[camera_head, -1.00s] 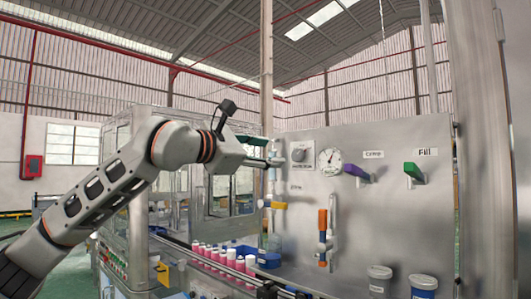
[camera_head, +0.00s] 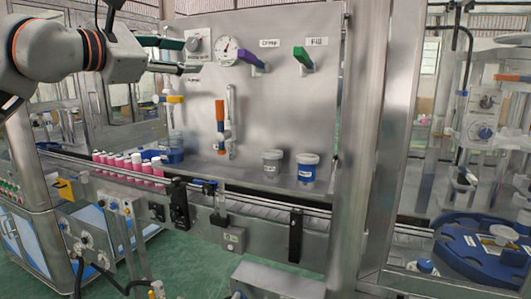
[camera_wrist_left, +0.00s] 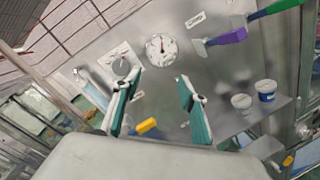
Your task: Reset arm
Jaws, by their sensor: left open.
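My left gripper (camera_head: 180,56) comes in from the upper left in the head view, in front of the steel panel (camera_head: 270,110) and near its knob (camera_head: 198,46). In the left wrist view its two green-lined fingers (camera_wrist_left: 158,103) stand apart with nothing between them. The panel carries a round gauge (camera_head: 227,49), a purple Crimp lever (camera_head: 251,60) and a green Fill lever (camera_head: 302,59). These levers also show in the left wrist view, the purple one (camera_wrist_left: 228,37) and the green one (camera_wrist_left: 275,9). My right gripper is not in view.
A yellow-handled valve (camera_head: 171,99) and an orange-handled valve (camera_head: 220,114) are on the panel. Pink bottles (camera_head: 130,163) line the conveyor. A blue rotary fixture (camera_head: 480,250) is at right.

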